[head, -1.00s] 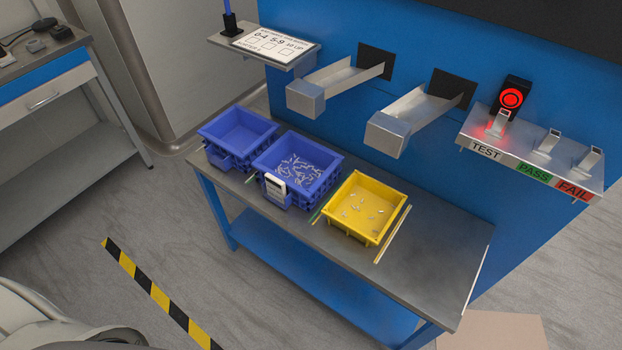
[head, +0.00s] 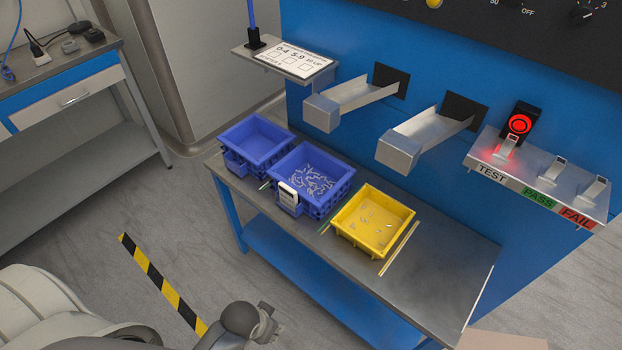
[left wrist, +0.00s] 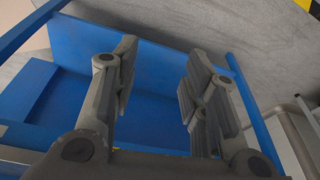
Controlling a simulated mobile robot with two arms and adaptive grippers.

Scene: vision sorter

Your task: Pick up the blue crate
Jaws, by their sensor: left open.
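Two blue crates stand side by side on the metal table (head: 430,290). The left blue crate (head: 232,138) looks empty. The right blue crate (head: 318,200) holds many small pale pieces and has a white-faced device at its front. My left gripper (head: 268,325) is at the bottom of the head view, in front of the table and well apart from both crates. In the left wrist view my left gripper (left wrist: 160,58) is open and empty, with the blue table frame and floor behind it. No crate shows clearly there. My right gripper is not in view.
A yellow crate (head: 345,236) with a few small pieces stands right of the blue ones, beside thin strips. Two metal chutes (head: 400,152) and a TEST/PASS/FAIL shelf (head: 528,189) jut from the blue wall above. The table's right end is clear.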

